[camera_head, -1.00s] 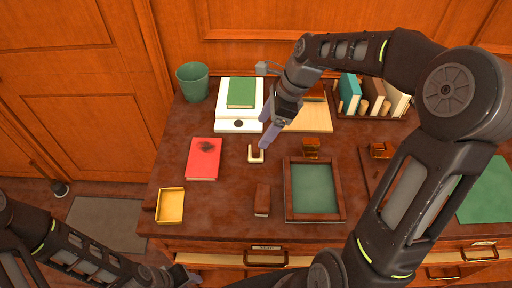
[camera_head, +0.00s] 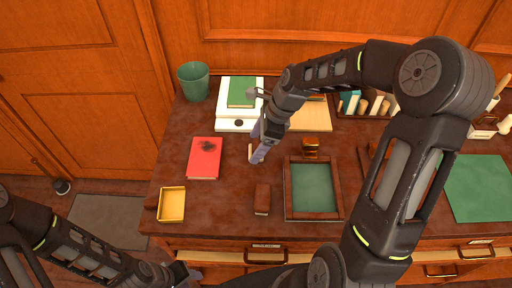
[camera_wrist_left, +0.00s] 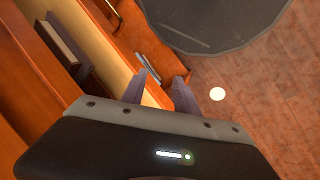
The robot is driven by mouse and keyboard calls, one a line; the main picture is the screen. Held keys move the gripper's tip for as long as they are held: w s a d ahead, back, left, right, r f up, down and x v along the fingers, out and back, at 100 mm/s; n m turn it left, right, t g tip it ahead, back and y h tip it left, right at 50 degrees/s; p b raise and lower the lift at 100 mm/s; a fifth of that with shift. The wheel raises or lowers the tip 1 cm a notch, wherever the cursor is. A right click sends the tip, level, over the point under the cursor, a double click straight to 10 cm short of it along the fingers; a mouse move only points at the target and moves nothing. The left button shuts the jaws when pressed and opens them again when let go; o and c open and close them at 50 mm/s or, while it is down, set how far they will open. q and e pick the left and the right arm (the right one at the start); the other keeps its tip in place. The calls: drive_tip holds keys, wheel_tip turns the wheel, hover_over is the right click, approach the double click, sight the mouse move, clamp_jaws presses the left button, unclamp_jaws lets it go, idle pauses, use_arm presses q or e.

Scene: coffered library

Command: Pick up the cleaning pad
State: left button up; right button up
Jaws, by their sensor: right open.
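A small cream block, which looks like the cleaning pad (camera_head: 250,152), lies on the desk right of the red book. It is mostly hidden behind my right gripper (camera_head: 257,158). My right gripper is open, with its fingers pointing down at the pad; whether they touch it I cannot tell. My left gripper (camera_head: 190,277) is low at the front edge of the desk, away from the pad.
A smudged red book (camera_head: 204,158), a yellow tray (camera_head: 172,204), a brown block (camera_head: 262,199) and a green-lined tray (camera_head: 289,205) surround the pad. A green bin (camera_head: 193,81) and a green book (camera_head: 241,92) stand behind. An open drawer (camera_wrist_left: 121,72) is near my left gripper.

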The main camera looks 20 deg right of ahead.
sight(256, 144)
drive_tip(key=shift+a+f, duration=0.15)
drive_tip(key=shift+f, duration=0.15)
idle(0.4)
drive_tip(key=c, duration=1.3)
drive_tip(key=shift+r, duration=0.15)
wheel_tip(256, 144, up, 10)
drive_tip(key=shift+f+b, duration=0.1)
drive_tip(key=shift+b, duration=0.5)
